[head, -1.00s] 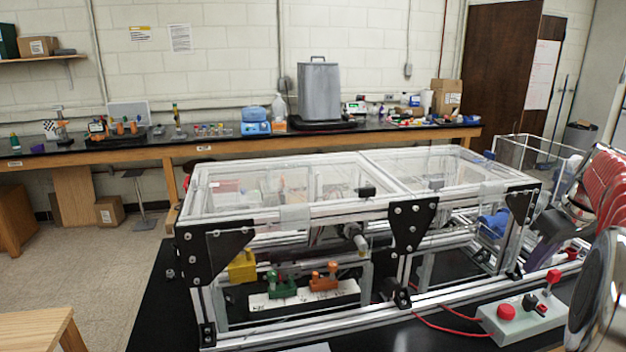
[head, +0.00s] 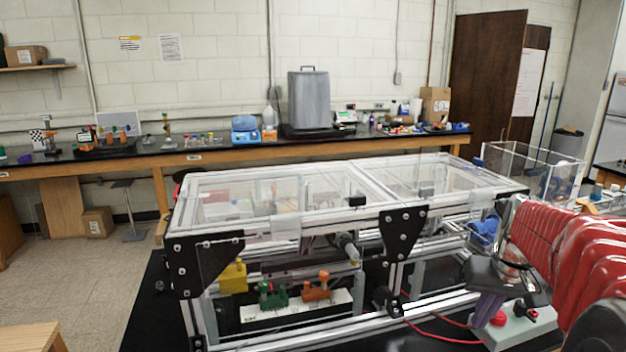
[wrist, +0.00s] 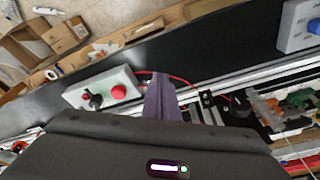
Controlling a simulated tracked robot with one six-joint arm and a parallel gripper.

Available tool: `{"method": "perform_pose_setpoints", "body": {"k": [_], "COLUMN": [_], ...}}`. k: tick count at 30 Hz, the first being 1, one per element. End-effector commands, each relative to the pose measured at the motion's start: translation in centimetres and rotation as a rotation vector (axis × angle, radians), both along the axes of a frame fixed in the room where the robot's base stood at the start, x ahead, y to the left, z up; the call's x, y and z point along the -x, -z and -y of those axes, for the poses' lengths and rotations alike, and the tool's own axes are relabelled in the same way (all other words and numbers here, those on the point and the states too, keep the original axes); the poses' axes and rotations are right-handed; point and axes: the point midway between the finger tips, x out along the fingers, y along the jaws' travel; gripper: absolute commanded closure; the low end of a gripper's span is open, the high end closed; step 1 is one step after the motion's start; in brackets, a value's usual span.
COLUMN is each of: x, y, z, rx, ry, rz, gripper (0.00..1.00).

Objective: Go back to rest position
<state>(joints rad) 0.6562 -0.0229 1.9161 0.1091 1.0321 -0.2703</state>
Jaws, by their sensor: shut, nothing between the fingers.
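My gripper (head: 484,308) shows at the lower right in the head view, below the red, ribbed cover of my arm. Its narrow purple fingers are together with nothing between them. They point down in front of the left end of a pale control box (head: 522,332) and hide part of it. In the wrist view my gripper (wrist: 162,98) shows as a purple wedge at the middle, pointing away from the dark wrist housing. The control box (wrist: 100,97) is left of the fingers there, apart from them in the picture.
A clear-topped extrusion frame (head: 300,228) fills the middle of the black table, left of my arm. Green (head: 270,294) and orange (head: 317,286) valves sit on a white block inside. A clear open box (head: 535,175) stands behind my arm. A wooden bench (head: 225,157) runs along the wall.

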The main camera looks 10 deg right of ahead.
Motion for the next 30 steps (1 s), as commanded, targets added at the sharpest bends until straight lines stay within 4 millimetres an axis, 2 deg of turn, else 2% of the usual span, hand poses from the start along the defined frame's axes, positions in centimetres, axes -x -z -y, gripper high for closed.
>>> {"method": "perform_pose_setpoints", "body": {"k": [1, 3, 12, 21, 30], "x": [0.4, 1.0, 4.1, 7.7, 11.1], "y": [0.0, 0.0, 0.7, 1.6, 1.8], "z": [-1.8, -3.8, -11.8, -18.6, -24.3], "rx": [0.005, 0.012, 0.039, 0.066, 0.092], "ry": [-0.004, -0.004, -0.040, -0.141, -0.315], "rz": [0.004, 0.009, 0.044, 0.096, 0.173], "gripper": [1.00, 1.00, 1.00, 1.00, 1.00]}}
